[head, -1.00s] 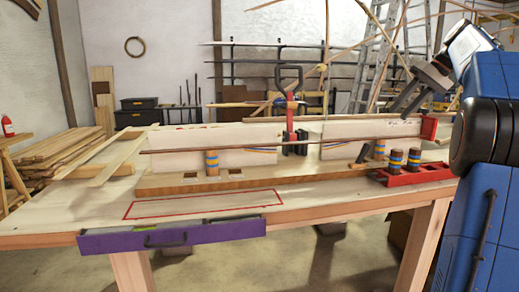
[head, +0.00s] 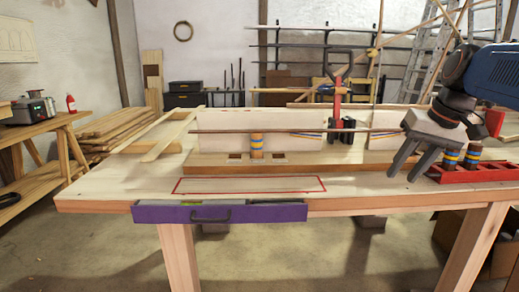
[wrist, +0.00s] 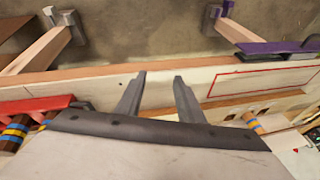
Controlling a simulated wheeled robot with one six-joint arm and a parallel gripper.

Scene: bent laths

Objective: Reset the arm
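My gripper (head: 401,177) hangs at the right of the head view, fingers pointing down, in front of the workbench (head: 110,190). Its two fingers are spread with nothing between them. In the wrist view my gripper (wrist: 159,76) also shows apart, empty fingertips over the bench edge. A thin brown lath (head: 290,131) runs along the wooden fixture board (head: 230,165), past a striped peg (head: 257,146). The gripper covers the lath's right end. A clamp with a red bar (head: 338,97) stands behind the lath.
A red rack (head: 480,173) with striped pegs (head: 472,155) is close right of my gripper. An empty red-outlined area (head: 250,184) lies on the bench front, above a purple drawer (head: 170,214). A side table (head: 40,125) stands at left.

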